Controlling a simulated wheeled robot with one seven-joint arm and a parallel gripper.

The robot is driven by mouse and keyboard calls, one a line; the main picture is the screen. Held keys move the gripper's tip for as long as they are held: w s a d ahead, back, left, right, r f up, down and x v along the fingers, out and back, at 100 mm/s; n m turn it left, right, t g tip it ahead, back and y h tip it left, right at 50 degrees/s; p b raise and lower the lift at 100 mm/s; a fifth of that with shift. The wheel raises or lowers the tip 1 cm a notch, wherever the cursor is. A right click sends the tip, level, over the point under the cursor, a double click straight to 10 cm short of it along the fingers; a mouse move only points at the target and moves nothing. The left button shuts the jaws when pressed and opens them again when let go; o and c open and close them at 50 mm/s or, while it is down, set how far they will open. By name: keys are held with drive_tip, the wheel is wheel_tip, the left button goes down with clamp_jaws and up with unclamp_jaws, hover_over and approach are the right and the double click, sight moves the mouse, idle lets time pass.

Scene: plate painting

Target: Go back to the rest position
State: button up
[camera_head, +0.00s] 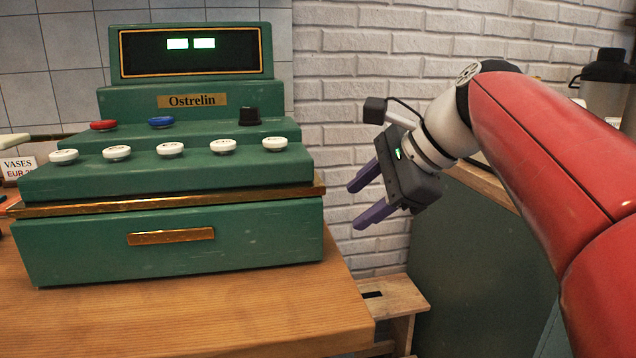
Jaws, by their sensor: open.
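My gripper (362,202) is at the end of my red arm, right of the middle of the picture. Its two purple fingers are apart and point down to the left, with nothing between them. It hangs in the air to the right of a green cash register (170,180), apart from it. The register has a red, a blue and a black knob, a row of several white buttons and a lit display (190,44). Its drawer (165,245) looks shut.
The register stands on a wooden counter (200,320) whose right edge ends below my gripper. A wooden stool (395,297) stands lower, beside it. A white brick wall (385,45) is behind. A dark jug (603,80) stands at the back right.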

drive_tip(key=s+d+f+n+h, duration=0.3)
drive_tip(key=s+f+n, duration=0.4)
drive_tip(key=f, duration=0.5)
drive_tip(key=s+d+f+n+h, duration=0.4)
drive_tip(key=s+f+n, duration=0.4)
drive_tip(key=f, duration=0.4)
drive_tip(key=shift+s+d+t, duration=0.3)
drive_tip(key=shift+s+d, duration=0.5)
drive_tip(key=shift+f, duration=0.1)
